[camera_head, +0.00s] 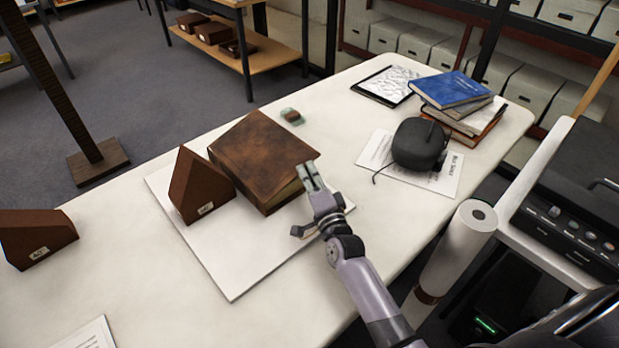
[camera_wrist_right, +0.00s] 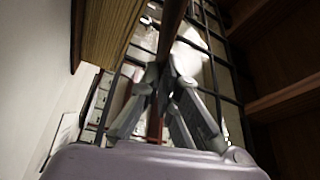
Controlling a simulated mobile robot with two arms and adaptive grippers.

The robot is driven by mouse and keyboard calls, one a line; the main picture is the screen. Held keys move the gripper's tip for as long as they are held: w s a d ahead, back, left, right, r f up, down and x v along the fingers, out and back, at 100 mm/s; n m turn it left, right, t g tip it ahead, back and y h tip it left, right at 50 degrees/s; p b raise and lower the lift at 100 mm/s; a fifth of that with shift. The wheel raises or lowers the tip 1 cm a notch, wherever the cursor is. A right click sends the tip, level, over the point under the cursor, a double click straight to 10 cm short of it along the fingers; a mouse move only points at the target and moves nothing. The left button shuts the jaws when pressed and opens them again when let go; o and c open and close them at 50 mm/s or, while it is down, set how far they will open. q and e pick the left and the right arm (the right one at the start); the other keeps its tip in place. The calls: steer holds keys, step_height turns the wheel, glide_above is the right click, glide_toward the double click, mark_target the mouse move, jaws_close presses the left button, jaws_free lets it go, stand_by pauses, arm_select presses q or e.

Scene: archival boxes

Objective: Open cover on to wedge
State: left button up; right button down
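A brown leather book (camera_head: 262,148) lies on a white board (camera_head: 232,268) on the table, its page edges facing my right arm. A brown wedge (camera_head: 196,184) with a small label stands on the board just left of the book. My right gripper (camera_head: 308,177) is at the book's right edge. In the right wrist view, its fingertips (camera_wrist_right: 164,78) close in on a dark brown strip, seemingly the cover's edge (camera_wrist_right: 172,28). A gap shows between this strip and the page block (camera_wrist_right: 108,30). The exact contact is partly hidden. My left gripper is not in view.
A second wedge (camera_head: 36,238) stands at the table's left. A dark rounded device (camera_head: 419,144), papers and stacked books (camera_head: 452,90) occupy the right. The board's front part is clear.

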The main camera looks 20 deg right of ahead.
steer(key=s+a+r+n+t+y+p, duration=0.1)
steer(key=s+a+r+n+t+y, duration=0.1)
steer(key=a+r+n+y, duration=0.45)
steer(key=s+a+r+n+g+y, duration=0.1)
steer(key=a+n, duration=0.4)
steer(key=n, duration=0.5)
steer(key=s+a+n+g+y+p, duration=0.1)
steer(key=s+a+n+y, duration=0.2)
steer(key=n, duration=0.7)
steer(key=shift+a+r+y, duration=0.35)
steer(key=shift+a+r, duration=0.05)
steer(key=shift+a, duration=0.45)
steer(key=c, duration=2.1)
jaws_free()
